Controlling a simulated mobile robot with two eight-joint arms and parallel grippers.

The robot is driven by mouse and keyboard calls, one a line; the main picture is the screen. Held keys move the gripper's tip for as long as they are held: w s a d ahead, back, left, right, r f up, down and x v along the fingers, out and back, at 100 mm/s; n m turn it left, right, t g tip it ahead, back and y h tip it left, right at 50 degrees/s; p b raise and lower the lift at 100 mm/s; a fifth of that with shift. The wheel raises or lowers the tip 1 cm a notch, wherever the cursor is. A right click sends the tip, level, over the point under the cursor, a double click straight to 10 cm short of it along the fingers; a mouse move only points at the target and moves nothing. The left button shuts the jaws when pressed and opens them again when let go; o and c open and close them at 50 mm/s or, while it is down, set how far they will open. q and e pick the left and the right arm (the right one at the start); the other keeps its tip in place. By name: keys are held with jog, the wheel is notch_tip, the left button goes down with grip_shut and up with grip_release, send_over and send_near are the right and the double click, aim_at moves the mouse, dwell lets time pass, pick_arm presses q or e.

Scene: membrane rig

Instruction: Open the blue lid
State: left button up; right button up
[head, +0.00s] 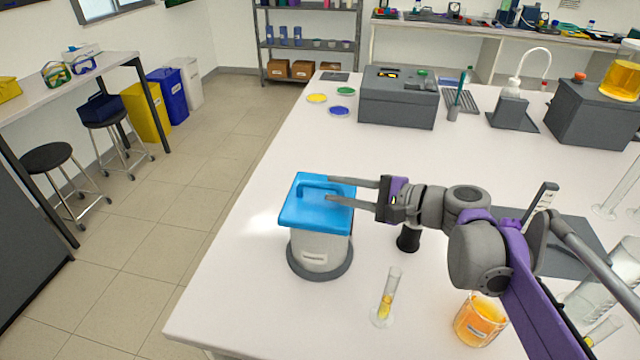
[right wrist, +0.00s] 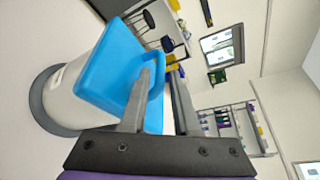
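The blue lid (head: 315,214) lies flat and closed on a round whitish-grey container (head: 320,253), with a blue handle (head: 318,187) on its top. The lid also shows in the right wrist view (right wrist: 108,75), with the container (right wrist: 72,97) beneath it. My right gripper (head: 328,190) reaches in from the right at the height of the handle. Its two fingers are spread apart, one on the far side and one on the near side of the handle. In the right wrist view the gripper (right wrist: 161,75) also shows a gap between its fingers. Whether either finger touches the handle is unclear. My left gripper is out of view.
A tube of yellow liquid (head: 388,295) stands right of the container, with a beaker of orange liquid (head: 481,318) farther right. A small black object (head: 408,238) stands under my right arm. A grey box-shaped device (head: 397,100) stands behind. The white table (head: 250,300) is clear left of the container.

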aim_at(327, 187)
jog(key=shift+x, duration=2.35)
jog(key=shift+f, duration=0.1)
jog(key=shift+d, duration=0.1)
jog(key=shift+c, duration=0.2)
grip_shut()
